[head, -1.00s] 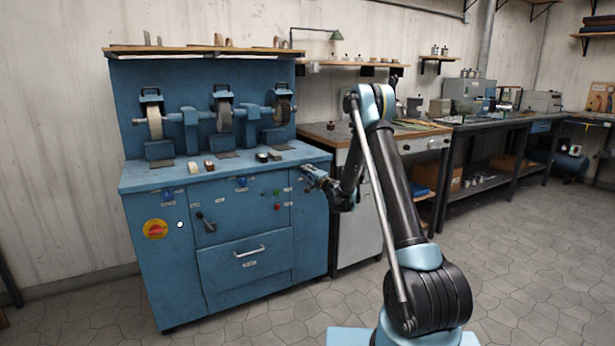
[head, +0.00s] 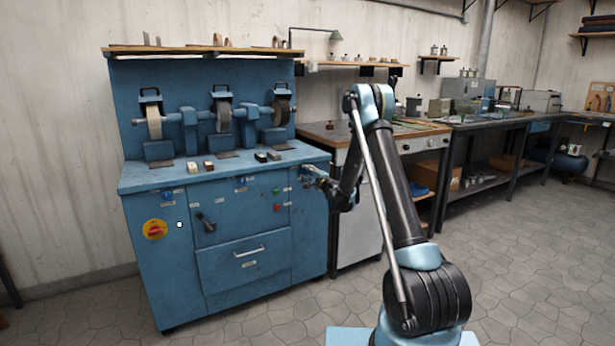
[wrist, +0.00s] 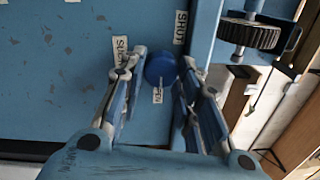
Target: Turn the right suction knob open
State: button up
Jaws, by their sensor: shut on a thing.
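The right suction knob (wrist: 160,68) is round and blue on the blue front panel of the grinding machine. In the wrist view it sits between the tips of my gripper (wrist: 158,72), which is shut on it. White labels lie around the knob; one reads SHUT (wrist: 181,27) and another begins with SUC (wrist: 120,48). In the head view my gripper (head: 307,175) is at the machine's upper right front and hides the knob. The knob's exact angle is hard to tell.
Two other blue knobs, left (head: 168,195) and middle (head: 242,182), sit on the same machine (head: 240,225). A red-and-yellow switch (head: 155,229), a lever (head: 205,222) and a drawer handle (head: 249,251) are lower down. A workbench (head: 375,134) stands close on the right.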

jog(key=o, duration=1.1)
jog(key=shift+f, duration=0.1)
jog(key=shift+c, duration=0.2)
jog(key=v, duration=1.2)
jog(key=shift+f, duration=0.1)
